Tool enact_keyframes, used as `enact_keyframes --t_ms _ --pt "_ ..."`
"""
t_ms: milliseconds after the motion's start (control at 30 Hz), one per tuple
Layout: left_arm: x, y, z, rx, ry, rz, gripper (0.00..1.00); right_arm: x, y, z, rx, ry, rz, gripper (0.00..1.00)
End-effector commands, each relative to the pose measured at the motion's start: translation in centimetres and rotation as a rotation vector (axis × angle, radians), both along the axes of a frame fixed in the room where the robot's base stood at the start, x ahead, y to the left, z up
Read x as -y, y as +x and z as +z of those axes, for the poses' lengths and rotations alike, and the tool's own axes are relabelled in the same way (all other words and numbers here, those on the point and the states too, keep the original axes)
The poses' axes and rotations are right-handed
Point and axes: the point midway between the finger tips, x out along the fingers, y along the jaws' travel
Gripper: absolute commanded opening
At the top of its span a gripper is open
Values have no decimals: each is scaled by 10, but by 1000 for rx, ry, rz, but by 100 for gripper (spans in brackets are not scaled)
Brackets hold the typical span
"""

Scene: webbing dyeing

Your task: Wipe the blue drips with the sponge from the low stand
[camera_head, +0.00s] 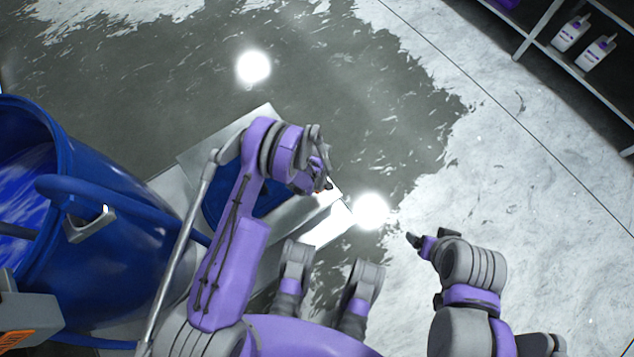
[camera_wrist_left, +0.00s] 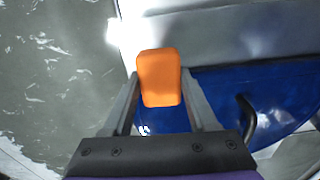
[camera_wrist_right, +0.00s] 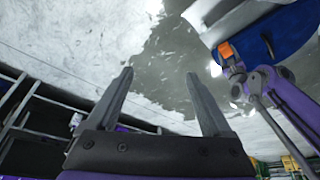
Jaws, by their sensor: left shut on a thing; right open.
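My left gripper (camera_head: 321,182) is shut on the orange sponge (camera_wrist_left: 160,78), which sits between its two fingertips in the left wrist view. It holds the sponge over the edge of a blue area (camera_wrist_left: 215,92) next to a grey metal surface (camera_wrist_left: 230,35). In the head view the blue area (camera_head: 217,208) lies on the metal, partly hidden by my left arm. I cannot tell whether the sponge touches the metal. The sponge also shows in the right wrist view (camera_wrist_right: 226,50). My right gripper (camera_wrist_right: 158,85) is open and empty, away to the right.
A large blue barrel (camera_head: 120,235) with blue liquid (camera_head: 22,195) stands at the left. A shelf (camera_head: 545,45) with white bottles (camera_head: 570,34) is at the upper right. The grey and white floor (camera_head: 400,110) between them is clear, with a dark wet-looking patch.

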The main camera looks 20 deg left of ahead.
Motion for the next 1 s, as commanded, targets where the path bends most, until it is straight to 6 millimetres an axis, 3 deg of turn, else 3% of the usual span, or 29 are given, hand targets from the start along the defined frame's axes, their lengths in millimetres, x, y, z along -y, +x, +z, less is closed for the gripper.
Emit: enact_keyframes --t_ms 100,133,367,667,867,1000 --pt "0 0 0 0 0 0 6 0 0 0 0 0 0 84" --pt "0 0 0 0 0 0 55 0 0 0 0 0 0 84" --pt "0 0 0 0 0 0 14 0 0 0 0 0 0 84" --pt "0 0 -1 0 0 0 14 0 0 0 0 0 0 84" --pt "0 0 -1 0 0 0 14 0 0 0 0 0 0 50" --pt "0 0 -1 0 0 0 14 0 0 0 0 0 0 50"
